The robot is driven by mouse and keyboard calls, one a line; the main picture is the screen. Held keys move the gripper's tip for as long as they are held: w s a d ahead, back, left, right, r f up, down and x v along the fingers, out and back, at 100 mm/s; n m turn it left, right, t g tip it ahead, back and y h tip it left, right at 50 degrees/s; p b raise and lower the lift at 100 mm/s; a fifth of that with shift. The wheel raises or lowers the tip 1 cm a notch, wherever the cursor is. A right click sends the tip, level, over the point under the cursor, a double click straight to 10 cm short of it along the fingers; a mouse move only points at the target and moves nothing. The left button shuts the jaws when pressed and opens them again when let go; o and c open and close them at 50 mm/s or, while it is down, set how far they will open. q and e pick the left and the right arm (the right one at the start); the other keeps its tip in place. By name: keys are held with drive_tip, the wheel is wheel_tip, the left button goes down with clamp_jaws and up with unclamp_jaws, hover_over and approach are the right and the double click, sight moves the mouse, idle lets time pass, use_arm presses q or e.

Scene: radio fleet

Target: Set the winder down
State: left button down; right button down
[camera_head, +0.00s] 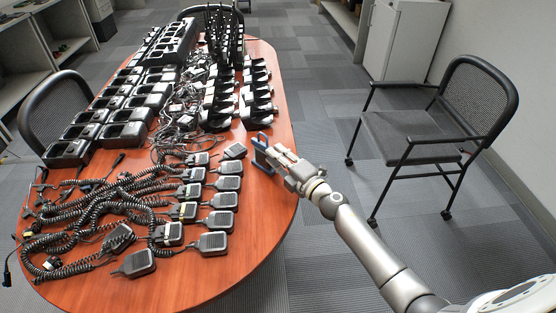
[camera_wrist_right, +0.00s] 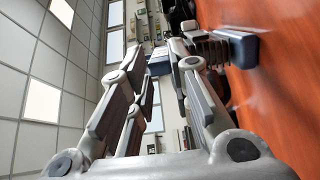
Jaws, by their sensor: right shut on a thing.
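The winder (camera_head: 260,153) is a small blue frame at the right edge of the wooden table. My right gripper (camera_head: 272,154) reaches in from the right and is shut on it. The winder looks upright, low over or on the tabletop; I cannot tell whether it touches. In the right wrist view, a blue piece that looks like the winder (camera_wrist_right: 158,64) shows at the tips of my right gripper (camera_wrist_right: 160,56), partly hidden by the fingers. My left gripper is not in view.
Speaker microphones (camera_head: 221,200) with coiled cords cover the near part of the wooden table (camera_head: 262,215). Black chargers (camera_head: 125,132) and radios (camera_head: 258,110) fill the far part. Bare wood lies along the right edge. A chair (camera_head: 420,130) stands right of the table.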

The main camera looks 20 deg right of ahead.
drive_tip(key=c, duration=1.8)
unclamp_jaws()
drive_tip(key=shift+f, duration=0.1)
drive_tip(key=o, duration=0.5)
drive_tip(key=shift+s+r, duration=0.1)
drive_tip(key=shift+r, duration=0.2)
drive_tip(key=v, duration=1.2)
drive_tip(key=shift+f+b, duration=0.1)
drive_tip(key=shift+b, duration=0.2)
